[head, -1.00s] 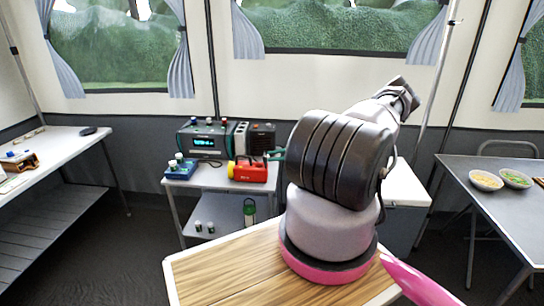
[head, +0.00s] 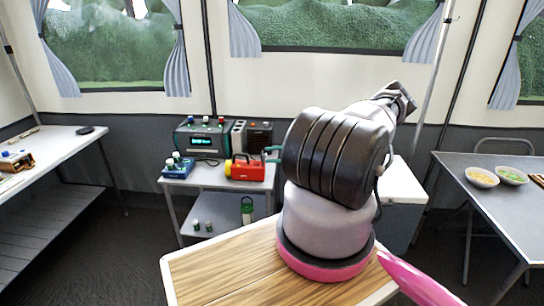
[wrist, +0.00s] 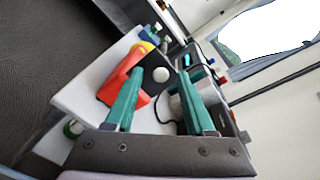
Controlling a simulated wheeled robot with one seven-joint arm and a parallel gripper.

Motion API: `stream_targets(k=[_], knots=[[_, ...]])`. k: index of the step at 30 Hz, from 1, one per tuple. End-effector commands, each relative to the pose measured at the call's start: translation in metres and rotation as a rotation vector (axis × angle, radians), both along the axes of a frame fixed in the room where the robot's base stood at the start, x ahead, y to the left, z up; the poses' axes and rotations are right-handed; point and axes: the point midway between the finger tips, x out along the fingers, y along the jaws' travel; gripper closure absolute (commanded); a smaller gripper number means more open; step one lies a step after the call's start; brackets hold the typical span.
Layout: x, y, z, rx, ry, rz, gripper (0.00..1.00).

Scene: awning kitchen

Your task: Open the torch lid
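A red torch (head: 248,171) with a yellow ring at its left end lies on the top shelf of the white trolley. In the wrist view its red body (wrist: 118,80) is left of and partly behind my left finger, with a black side bearing a white round spot (wrist: 161,75). I cannot make out the lid's edge or hinge. My gripper (wrist: 160,76) is open, its two teal fingers wide apart with nothing held. In the head view a teal finger (head: 272,150) shows close to the torch's upper right end; the arm hides the rest. I cannot tell whether it touches.
A dark radio (head: 206,141) with bottles on top stands behind the torch. A blue rack of small bottles (head: 177,167) is left of it. The lower shelf (head: 222,214) holds a lantern (head: 247,210) and small jars. A table with bowls (head: 481,177) stands right.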

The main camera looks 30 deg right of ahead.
Motion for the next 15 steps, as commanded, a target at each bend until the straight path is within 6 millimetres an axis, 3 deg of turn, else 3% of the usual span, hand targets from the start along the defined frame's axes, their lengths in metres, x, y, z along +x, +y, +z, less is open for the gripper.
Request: stream_targets(k=[7,15], knots=[[-0.007,-0.011,0.001,-0.001,0.000,-0.002,0.46],[-0.036,-0.055,0.008,-0.003,0.000,-0.003,0.46]])
